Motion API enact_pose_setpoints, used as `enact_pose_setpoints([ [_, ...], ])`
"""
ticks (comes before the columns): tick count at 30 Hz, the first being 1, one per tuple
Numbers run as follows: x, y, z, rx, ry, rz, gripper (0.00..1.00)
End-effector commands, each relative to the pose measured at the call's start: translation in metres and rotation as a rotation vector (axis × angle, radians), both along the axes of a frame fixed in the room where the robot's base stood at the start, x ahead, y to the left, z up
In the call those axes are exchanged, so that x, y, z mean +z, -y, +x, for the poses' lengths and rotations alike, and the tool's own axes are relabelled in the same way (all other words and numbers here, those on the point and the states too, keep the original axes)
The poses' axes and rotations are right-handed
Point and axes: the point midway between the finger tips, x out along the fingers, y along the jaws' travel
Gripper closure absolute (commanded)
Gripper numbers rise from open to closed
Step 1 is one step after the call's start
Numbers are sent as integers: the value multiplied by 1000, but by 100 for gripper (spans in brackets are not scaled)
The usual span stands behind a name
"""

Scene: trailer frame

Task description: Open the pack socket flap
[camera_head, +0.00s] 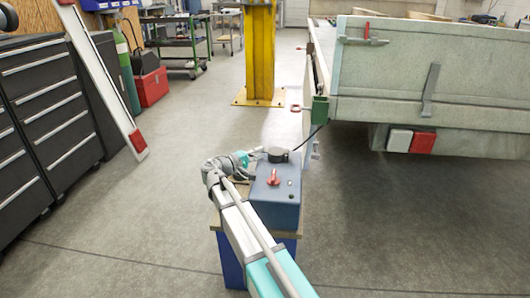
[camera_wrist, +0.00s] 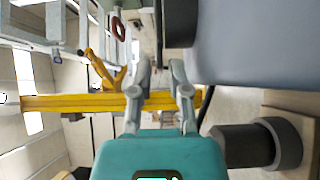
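The blue-grey pack (camera_head: 275,195) stands on a small stand in the head view, with a red switch (camera_head: 273,177) on its face and a round black fitting (camera_head: 278,155) on top. In the wrist view the pack (camera_wrist: 255,45) fills the upper right, and a black fitting (camera_wrist: 180,22) shows at its edge. I cannot tell which part is the socket flap. My gripper (camera_head: 256,151) is beside the pack's far left side.
The stand's wooden top (camera_head: 215,222) is under the pack. A black cylinder with a grey ring (camera_wrist: 262,145) is close at lower right in the wrist view. A black cable runs toward the trailer (camera_head: 430,70).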

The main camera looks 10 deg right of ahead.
Motion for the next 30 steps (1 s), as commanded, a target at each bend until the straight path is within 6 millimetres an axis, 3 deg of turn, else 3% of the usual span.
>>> enact_pose_setpoints([
  [6,0,13,6,0,0,0,77],
  [17,0,15,7,0,0,0,77],
  [21,0,15,7,0,0,0,100],
  [29,0,15,7,0,0,0,100],
  [30,0,29,6,-3,0,0,100],
])
